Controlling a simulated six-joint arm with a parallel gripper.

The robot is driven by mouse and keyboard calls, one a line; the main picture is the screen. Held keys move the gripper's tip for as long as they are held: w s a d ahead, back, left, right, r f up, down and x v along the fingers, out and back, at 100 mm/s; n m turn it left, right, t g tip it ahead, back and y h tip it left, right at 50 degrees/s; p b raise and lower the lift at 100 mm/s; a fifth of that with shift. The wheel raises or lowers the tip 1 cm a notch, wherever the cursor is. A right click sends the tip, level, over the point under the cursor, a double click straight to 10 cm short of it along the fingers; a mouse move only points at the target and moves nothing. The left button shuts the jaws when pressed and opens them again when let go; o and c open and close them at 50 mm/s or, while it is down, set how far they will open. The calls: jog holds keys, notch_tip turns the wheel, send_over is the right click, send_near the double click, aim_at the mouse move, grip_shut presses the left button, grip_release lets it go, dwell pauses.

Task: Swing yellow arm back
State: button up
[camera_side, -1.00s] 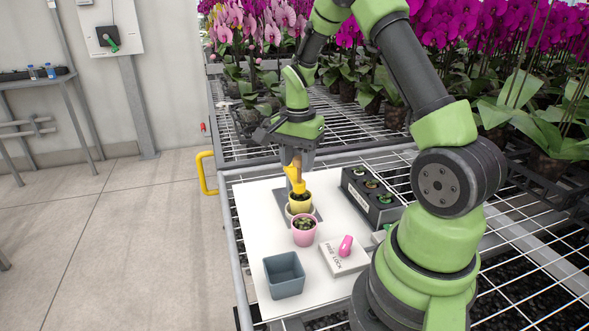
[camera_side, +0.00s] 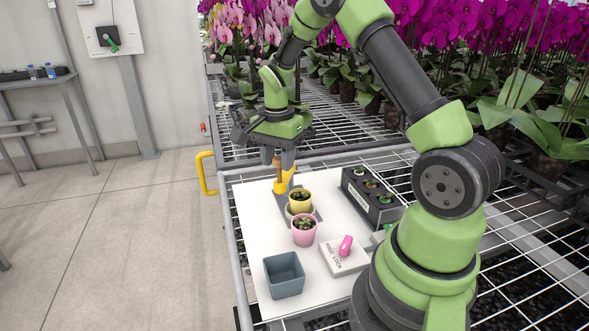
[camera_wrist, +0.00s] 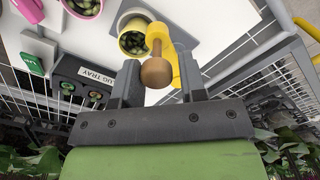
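The yellow arm (camera_side: 284,181) stands at the back edge of the white board, behind the yellow pot (camera_side: 300,200). It is clear of the pot's top in the side view. Its wooden handle, with a round knob (camera_wrist: 156,72), sits upright between the fingers of my gripper (camera_side: 280,160).
A pink pot (camera_side: 305,230) stands in front of the yellow pot. A blue-grey bin (camera_side: 284,275), a white block with a pink piece (camera_side: 345,257) and a black plug tray (camera_side: 371,199) are on the board. Orchids crowd the bench behind. The board's left side is clear.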

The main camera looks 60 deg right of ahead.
jog(key=shift+w, duration=0.2)
jog(key=shift+w+a, duration=0.15)
jog(key=shift+w, duration=0.95)
jog(key=shift+w+d, duration=0.2)
jog(key=shift+w, duration=0.95)
jog(key=shift+w+d, duration=0.3)
jog(key=shift+w, duration=0.25)
jog(key=shift+w+d, duration=0.25)
jog(key=shift+w, duration=0.25)
